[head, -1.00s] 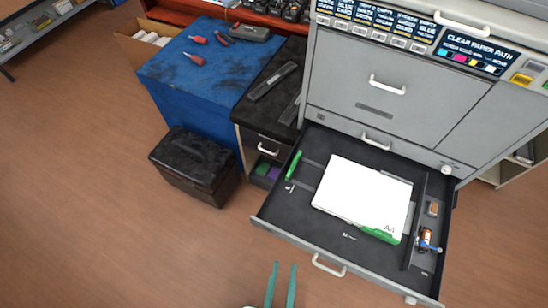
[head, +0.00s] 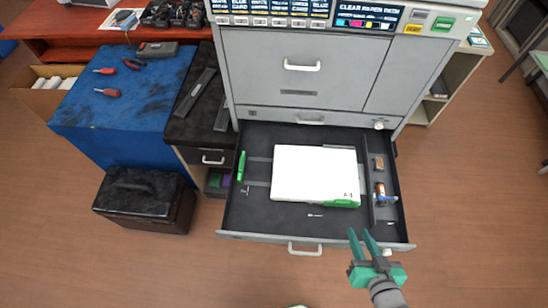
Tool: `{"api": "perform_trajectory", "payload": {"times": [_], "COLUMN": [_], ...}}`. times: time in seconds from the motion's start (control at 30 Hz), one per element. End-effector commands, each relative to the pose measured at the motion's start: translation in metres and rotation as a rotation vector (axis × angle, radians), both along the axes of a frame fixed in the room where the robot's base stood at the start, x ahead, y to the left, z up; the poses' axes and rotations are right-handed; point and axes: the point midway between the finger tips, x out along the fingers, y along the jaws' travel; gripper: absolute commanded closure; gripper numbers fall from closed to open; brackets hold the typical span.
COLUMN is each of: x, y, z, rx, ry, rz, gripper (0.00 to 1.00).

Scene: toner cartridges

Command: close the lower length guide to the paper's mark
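The lower drawer (head: 262,215) of the grey machine is pulled out. A white paper stack (head: 310,170) marked A4 lies in it. An upright green guide (head: 241,166) stands near the drawer's left side, apart from the stack, with slots in the floor between them. Another green piece (head: 341,203) lies at the stack's front right edge; I cannot tell whether it is a guide or part of the paper pack. My gripper (head: 361,236), with teal fingers, is at the drawer's front right edge. Its fingers are apart with nothing between them.
The drawer's right tray (head: 384,217) holds a small brown block (head: 379,163) and an orange-and-blue item (head: 381,193). The drawer handle (head: 305,249) faces me. A black box (head: 145,199) and a blue-covered table (head: 110,125) stand left. Floor in front is open.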

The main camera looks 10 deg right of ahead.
Motion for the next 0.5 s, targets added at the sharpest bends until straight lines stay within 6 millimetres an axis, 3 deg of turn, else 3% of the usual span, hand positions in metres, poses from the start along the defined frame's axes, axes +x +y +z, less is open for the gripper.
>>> {"api": "perform_trajectory", "payload": {"times": [0.1, 0.23, 0.37, 0.5], "x": [0.026, 0.059, 0.097, 0.141], "y": [-0.031, -0.055, -0.062, -0.054], "z": [0.010, 0.017, 0.020, 0.019], "rx": [-0.015, -0.013, 0.016, 0.067], "ry": [0.085, 0.164, 0.232, 0.306], "rz": [0.017, 0.013, 0.013, 0.018], "gripper": [0.74, 0.74, 0.74, 0.74]}}
